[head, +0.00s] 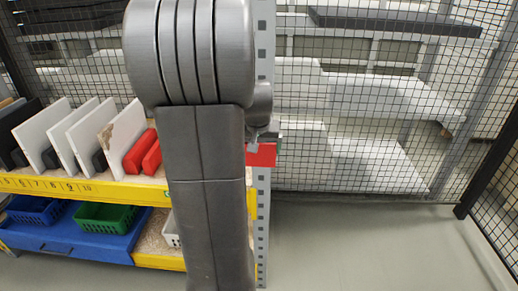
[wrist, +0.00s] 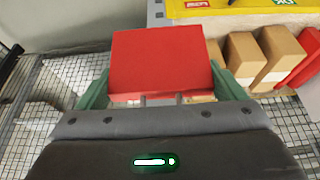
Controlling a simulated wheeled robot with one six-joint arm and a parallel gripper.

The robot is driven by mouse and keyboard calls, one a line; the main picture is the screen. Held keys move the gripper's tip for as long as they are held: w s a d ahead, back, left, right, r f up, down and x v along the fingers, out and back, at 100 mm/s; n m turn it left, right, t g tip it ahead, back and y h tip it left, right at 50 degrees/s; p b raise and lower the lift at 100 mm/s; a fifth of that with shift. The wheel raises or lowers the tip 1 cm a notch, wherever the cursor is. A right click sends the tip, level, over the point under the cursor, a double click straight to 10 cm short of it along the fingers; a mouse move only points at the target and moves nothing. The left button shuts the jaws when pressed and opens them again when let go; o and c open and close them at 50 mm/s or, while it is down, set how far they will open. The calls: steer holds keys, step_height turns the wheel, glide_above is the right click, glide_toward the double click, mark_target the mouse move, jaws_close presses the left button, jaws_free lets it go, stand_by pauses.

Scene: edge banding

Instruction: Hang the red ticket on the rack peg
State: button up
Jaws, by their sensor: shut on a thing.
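The red ticket (wrist: 160,62) is a flat red piece held in my gripper (wrist: 160,72), between its two green fingers, in the wrist view. In the head view part of the red ticket (head: 262,155) shows just right of my arm, in front of the grey perforated rack upright (head: 262,215). My gripper (head: 257,137) is mostly hidden behind my arm there. I cannot make out the rack peg in either view.
A shelf with a yellow edge (head: 70,186) holds white boards (head: 38,135) and red blocks (head: 140,153). Below are a blue bin (head: 35,210) and a green bin (head: 105,216). Mesh fencing (head: 390,110) stands behind. Clear floor (head: 380,240) lies at right.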

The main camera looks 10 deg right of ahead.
steer(key=w+d+f+p, duration=0.1)
steer(key=w+d, duration=0.1)
steer(key=w, duration=0.4)
steer(key=shift+w+f, duration=0.2)
steer(key=shift+w, duration=0.15)
stand_by(0.5)
stand_by(0.5)
steer(key=o, duration=0.7)
steer(key=b+v, duration=0.1)
steer(key=v, duration=1.3)
steer(key=shift+s+a+f+b, duration=0.1)
steer(key=shift+b, duration=0.2)
